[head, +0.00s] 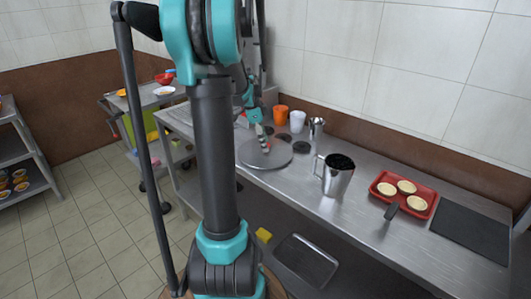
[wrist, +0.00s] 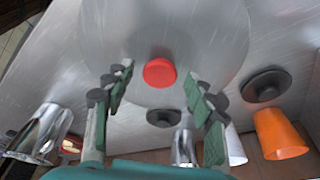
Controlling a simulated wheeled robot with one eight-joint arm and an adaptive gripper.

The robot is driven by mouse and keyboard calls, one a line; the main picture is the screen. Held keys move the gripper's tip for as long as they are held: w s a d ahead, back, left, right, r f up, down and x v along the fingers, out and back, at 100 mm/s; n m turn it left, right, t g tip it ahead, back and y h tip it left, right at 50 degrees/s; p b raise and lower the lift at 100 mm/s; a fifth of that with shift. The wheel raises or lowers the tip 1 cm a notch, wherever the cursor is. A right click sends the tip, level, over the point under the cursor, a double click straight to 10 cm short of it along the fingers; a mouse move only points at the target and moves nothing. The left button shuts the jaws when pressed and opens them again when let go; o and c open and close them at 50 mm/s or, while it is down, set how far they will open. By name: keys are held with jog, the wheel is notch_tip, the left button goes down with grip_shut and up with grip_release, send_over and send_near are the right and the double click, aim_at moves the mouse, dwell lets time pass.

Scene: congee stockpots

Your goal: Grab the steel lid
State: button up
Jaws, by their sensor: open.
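The steel lid (head: 276,152) is a flat round disc lying on the steel counter in the head view. In the wrist view the lid (wrist: 145,45) fills the upper middle, with a round red knob (wrist: 159,72) at its centre. My gripper (head: 266,146) is over the lid in the head view. In the wrist view its two fingers (wrist: 158,88) are apart on either side of the knob, and nothing is between them. I cannot tell exactly how high the fingertips are above the lid.
Black discs (wrist: 266,84) lie beside the lid. An orange cup (head: 281,113) and a white cup (head: 297,121) stand behind it. A steel pitcher (head: 336,176), a red tray (head: 404,193) with pale rounds and a dark mat (head: 470,233) are to the right.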

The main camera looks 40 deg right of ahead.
jog(key=shift+f, duration=0.4)
grip_shut()
jog(key=shift+r, duration=0.1)
